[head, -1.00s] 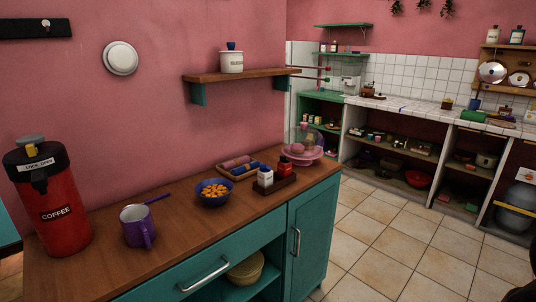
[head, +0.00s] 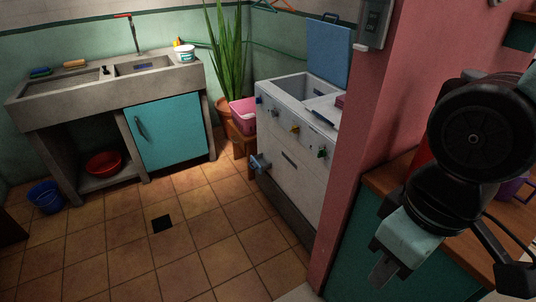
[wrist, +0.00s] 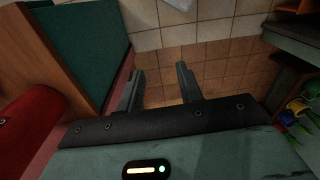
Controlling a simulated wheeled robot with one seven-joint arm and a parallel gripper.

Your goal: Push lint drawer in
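A white washing machine (head: 295,165) with an open blue lid stands right of centre in the head view. A small blue-grey part (head: 260,163) sticks out low on its front left; it may be the lint drawer, but I cannot tell for sure. My gripper (wrist: 160,85) is open and empty in the wrist view, with tiled floor visible between its fingers. In the head view my gripper (head: 384,274) hangs at the right, in front of the teal counter and well apart from the machine.
A pink wall end (head: 360,150) stands between my arm and the machine. The tiled floor (head: 190,235) before the machine is clear. A concrete sink unit (head: 60,105), a blue bucket (head: 45,197) and a stool (head: 240,140) with a pink basin (head: 243,112) stand farther back.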

